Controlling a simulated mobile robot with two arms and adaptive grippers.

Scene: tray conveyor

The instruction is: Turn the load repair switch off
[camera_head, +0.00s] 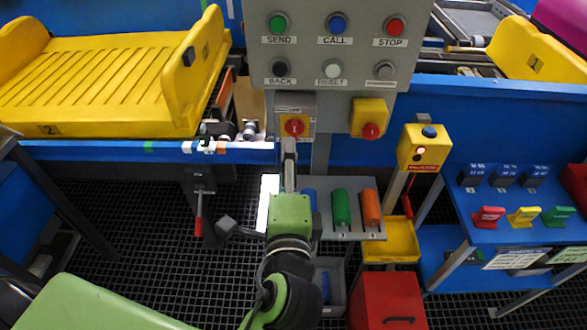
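Two red rotary switches sit under the grey button panel (337,85). The left red switch (293,127) is on a yellow plate, and the right red switch (370,131) is on a yellow box. Their labels are too small to read, so I cannot tell which is the load repair switch. My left gripper (290,150) points up at the left switch, its tips just below the knob. The fingers are seen narrow, and I cannot tell whether they are apart or touch the knob. My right gripper is not in view.
A yellow tray (95,85) rests on the conveyor at left. A yellow box with a blue button (424,148) stands at right. A grey rack (352,228) holds coloured cylinders close right of my gripper. A red-handled lever (199,214) hangs at left.

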